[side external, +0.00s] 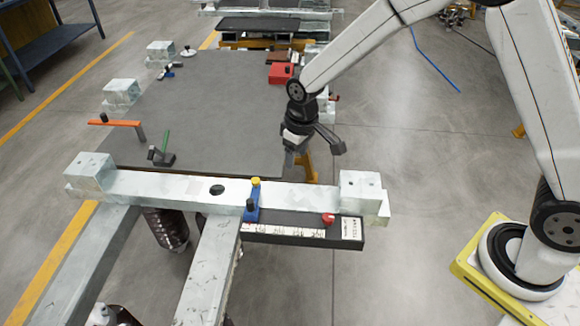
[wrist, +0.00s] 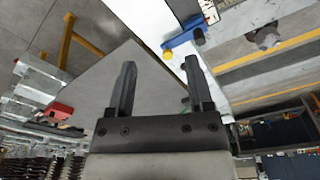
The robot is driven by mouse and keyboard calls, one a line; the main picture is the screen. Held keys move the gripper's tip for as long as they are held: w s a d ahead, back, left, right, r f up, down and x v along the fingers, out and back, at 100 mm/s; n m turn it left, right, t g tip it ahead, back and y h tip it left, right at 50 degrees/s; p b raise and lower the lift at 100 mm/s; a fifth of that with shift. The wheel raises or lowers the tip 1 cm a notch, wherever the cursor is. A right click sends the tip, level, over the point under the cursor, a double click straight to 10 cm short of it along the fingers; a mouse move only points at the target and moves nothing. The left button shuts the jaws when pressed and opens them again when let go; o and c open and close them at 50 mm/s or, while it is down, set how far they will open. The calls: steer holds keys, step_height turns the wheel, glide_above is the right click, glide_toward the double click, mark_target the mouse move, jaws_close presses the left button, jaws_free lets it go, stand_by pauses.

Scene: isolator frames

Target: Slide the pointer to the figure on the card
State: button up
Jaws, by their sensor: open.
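The blue pointer (side external: 252,208) with a yellow knob stands at the left part of a black scale bar (side external: 290,241), by the front beam. The bar carries a white strip (side external: 292,231) with marks too small to read. A white card (side external: 351,229) is at the bar's right end; its figure is not legible. My gripper (side external: 314,145) is open and empty, above and behind the beam, apart from the pointer. In the wrist view, the blue pointer (wrist: 184,37) and its yellow knob (wrist: 168,55) show beyond the fingertips of my gripper (wrist: 160,63), nearer the right finger.
A red knob (side external: 328,219) sits on the bar just left of the card. The pale front beam (side external: 150,184) has raised end blocks (side external: 360,185). A grey panel (side external: 205,110) lies behind it, with a green-handled tool (side external: 163,150), an orange bar (side external: 117,123) and a red box (side external: 281,73).

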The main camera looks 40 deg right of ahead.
mark_target(250, 201)
steer(key=w+a+f, duration=0.2)
steer(key=a, duration=0.1)
steer(key=w+a+f+n, duration=0.1)
steer(key=w+a+f, duration=0.1)
steer(key=a+f, duration=0.1)
steer(key=w+a+f+n+g, duration=0.1)
steer(key=w+a+f, duration=0.1)
steer(key=a+f, duration=0.1)
steer(key=shift+w, duration=0.4)
steer(key=shift+w+a+f+n, duration=0.2)
steer(key=shift+a+f+n, duration=0.1)
steer(key=shift+a+f, duration=0.1)
steer(key=shift+f, duration=3.9)
jaws_close()
